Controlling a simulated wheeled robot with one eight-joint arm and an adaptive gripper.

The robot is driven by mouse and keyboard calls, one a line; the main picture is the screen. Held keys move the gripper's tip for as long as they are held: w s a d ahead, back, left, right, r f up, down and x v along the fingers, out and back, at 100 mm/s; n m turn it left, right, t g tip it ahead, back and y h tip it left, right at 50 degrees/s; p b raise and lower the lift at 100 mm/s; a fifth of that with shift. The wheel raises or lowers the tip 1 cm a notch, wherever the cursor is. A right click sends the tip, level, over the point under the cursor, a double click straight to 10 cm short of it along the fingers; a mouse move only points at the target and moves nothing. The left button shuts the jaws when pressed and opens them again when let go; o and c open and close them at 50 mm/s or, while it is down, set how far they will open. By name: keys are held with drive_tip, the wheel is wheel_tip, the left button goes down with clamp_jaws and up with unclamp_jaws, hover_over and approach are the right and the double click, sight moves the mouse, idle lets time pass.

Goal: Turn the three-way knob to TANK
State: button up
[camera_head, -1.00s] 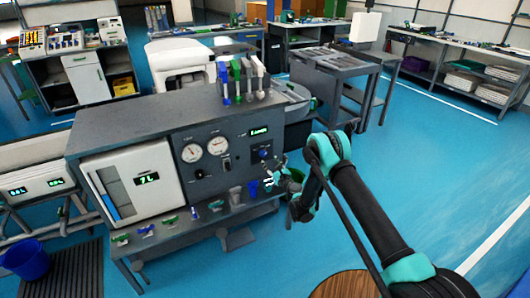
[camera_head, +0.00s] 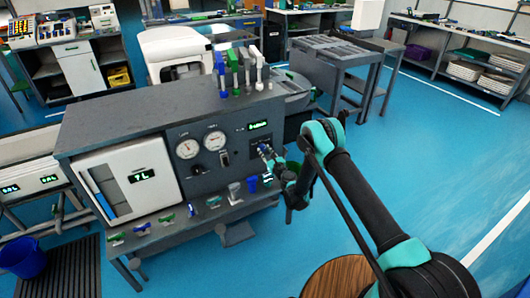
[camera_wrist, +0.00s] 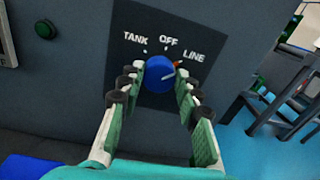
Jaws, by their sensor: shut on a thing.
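The three-way knob (camera_wrist: 157,74) is a round blue knob on a dark plate (camera_wrist: 150,102) lettered TANK, OFF and LINE. A small orange mark and a pale line sit on the knob's right side, towards LINE. My gripper (camera_wrist: 158,80) has one finger on each side of the knob and is shut on it. In the head view my gripper (camera_head: 268,157) reaches the right part of the grey test bench's front panel (camera_head: 215,150) and mostly hides the knob.
Two round gauges (camera_head: 188,147) and a small green display (camera_head: 258,125) are on the panel. A white tank box (camera_head: 125,190) is at its left. Small coloured parts (camera_head: 188,211) lie on the ledge below. Blue floor (camera_head: 430,160) is open to the right.

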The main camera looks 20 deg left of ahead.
drive_tip(key=shift+c, duration=0.7)
drive_tip(key=shift+s+n, duration=0.1)
drive_tip(key=shift+n, duration=1.4)
drive_tip(key=o, duration=1.2)
drive_tip(key=shift+c, duration=0.2)
drive_tip(key=shift+r, duration=0.1)
wheel_tip(320, 180, up, 10)
drive_tip(key=shift+f, duration=0.1)
